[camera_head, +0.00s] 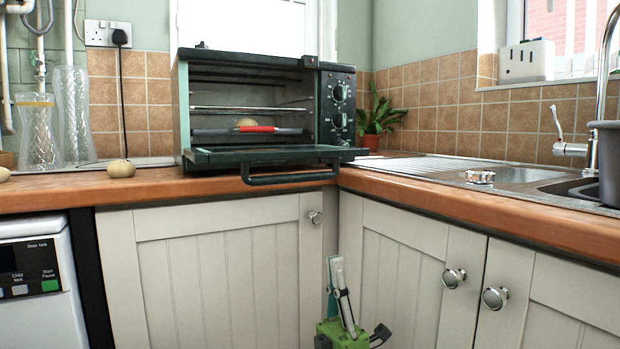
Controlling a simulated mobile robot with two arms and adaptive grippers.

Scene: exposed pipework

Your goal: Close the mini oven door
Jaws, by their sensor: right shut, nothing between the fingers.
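The mini oven (182,110) stands on the wooden worktop in the corner, its front facing me. Its door (250,155) is folded down and open, lying about level in front of the cavity. The dark door handle (290,179) sticks out past the worktop's front edge. My right gripper (337,268) is low in front of the cabinets, below the handle and slightly right of it. It points up, is shut and empty, and is apart from the door. My left gripper is not in view.
Inside the oven are a wire rack (240,108), a round beige item (245,122) and a red-handled object (250,129). Glass vases (73,115) and a beige round item (121,168) are left. A plant (376,118) and sink (525,174) are right.

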